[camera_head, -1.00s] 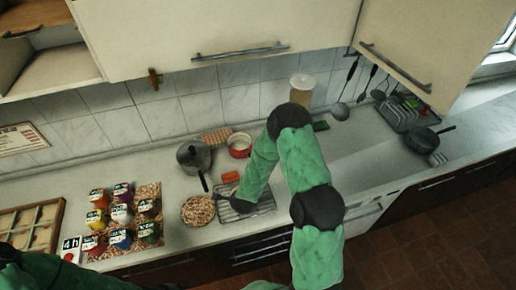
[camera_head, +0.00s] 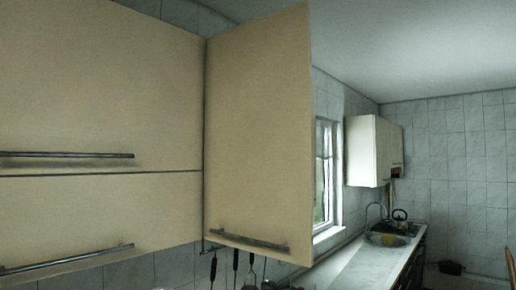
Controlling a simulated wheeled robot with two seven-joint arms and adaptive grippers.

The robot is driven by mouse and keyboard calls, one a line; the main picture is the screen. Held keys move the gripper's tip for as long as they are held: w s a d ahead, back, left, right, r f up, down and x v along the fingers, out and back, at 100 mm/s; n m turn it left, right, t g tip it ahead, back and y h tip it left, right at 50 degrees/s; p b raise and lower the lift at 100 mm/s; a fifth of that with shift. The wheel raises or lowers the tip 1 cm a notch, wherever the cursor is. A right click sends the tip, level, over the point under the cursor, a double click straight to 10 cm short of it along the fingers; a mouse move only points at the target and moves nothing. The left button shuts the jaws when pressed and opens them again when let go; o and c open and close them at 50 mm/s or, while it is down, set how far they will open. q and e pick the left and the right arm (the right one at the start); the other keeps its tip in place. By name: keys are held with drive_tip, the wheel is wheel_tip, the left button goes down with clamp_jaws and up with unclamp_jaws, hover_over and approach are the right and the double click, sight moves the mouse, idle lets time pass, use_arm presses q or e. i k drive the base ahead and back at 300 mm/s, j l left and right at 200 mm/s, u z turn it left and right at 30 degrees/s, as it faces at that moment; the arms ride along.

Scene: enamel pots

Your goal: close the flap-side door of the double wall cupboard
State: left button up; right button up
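A tall cream door (camera_head: 262,120) of the wall cupboard stands beside the flap cupboard. It looks swung out from its left edge, with its free right edge towards me. Its bar handle (camera_head: 248,241) runs along the bottom of the outer face. The cupboard's inside and any second door are hidden behind this panel. Neither of my grippers shows in the head view, so I cannot tell where they are relative to the door.
The flap cupboard has an upper flap (camera_head: 90,80) and a lower flap (camera_head: 90,220), each with a bar handle. Dark utensils (camera_head: 236,268) hang below the door.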

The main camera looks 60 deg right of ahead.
sight(259, 173)
drive_tip(key=l+z, duration=0.1)
drive_tip(key=z, duration=0.4)
drive_tip(key=l+z, duration=0.1)
drive_tip(key=z, duration=0.4)
drive_tip(key=l+z, duration=0.1)
drive_tip(key=z, duration=0.35)
drive_tip(key=i+l, duration=0.1)
drive_tip(key=l, duration=0.25)
drive_tip(key=i+l, duration=0.1)
drive_tip(key=l, duration=0.25)
drive_tip(key=i+l+z, duration=0.1)
drive_tip(key=l, duration=0.25)
drive_tip(key=k+l+z, duration=0.2)
drive_tip(key=i+j, duration=0.05)
drive_tip(key=j, duration=0.05)
